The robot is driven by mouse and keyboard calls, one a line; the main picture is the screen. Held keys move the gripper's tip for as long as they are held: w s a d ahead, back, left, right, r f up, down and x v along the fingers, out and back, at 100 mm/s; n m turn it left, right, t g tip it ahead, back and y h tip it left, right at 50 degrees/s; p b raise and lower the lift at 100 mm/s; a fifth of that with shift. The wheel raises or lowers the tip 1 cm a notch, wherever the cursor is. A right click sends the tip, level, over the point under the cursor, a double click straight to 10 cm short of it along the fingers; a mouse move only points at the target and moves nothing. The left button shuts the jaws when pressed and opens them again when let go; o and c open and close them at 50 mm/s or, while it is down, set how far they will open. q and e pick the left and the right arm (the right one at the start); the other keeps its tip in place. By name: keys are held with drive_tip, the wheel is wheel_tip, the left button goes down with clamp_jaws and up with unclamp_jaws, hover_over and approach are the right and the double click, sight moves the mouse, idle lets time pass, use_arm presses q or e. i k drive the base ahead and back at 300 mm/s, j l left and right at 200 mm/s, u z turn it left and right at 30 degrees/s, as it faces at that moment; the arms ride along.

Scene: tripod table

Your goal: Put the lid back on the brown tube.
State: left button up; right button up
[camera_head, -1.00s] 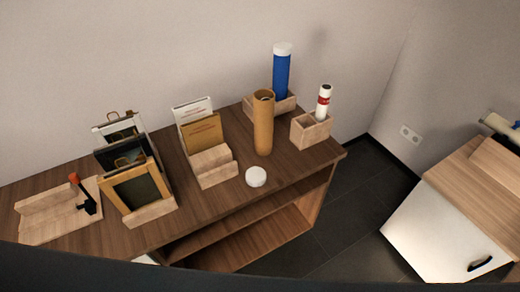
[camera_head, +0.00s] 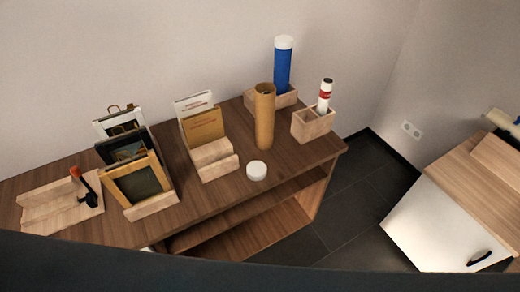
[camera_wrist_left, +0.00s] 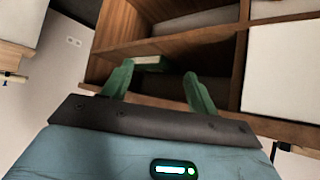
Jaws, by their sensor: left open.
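The brown tube (camera_head: 264,118) stands upright on the wooden table (camera_head: 225,198) in the head view, and its top end is open. A round white lid (camera_head: 257,170) lies flat on the table near the front edge, in front of the tube and apart from it. My left gripper (camera_wrist_left: 158,84) shows in the left wrist view with its two green fingers spread apart. Nothing is between the fingers, and the shelves of a wooden cabinet lie beyond them. The left gripper does not show in the head view. My right gripper is in neither view.
A blue tube with a white cap (camera_head: 283,66) and a white and red tube (camera_head: 325,95) stand in wooden holders behind and right. A card holder (camera_head: 214,160) stands left of the lid. Frames (camera_head: 138,178) and a small rack (camera_head: 60,207) are farther left.

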sight(265, 104)
drive_tip(key=l+u, duration=0.3)
drive_tip(key=l, duration=0.35)
drive_tip(key=k+l+u, duration=0.15)
drive_tip(key=l+u, duration=0.15)
drive_tip(key=l, duration=0.3)
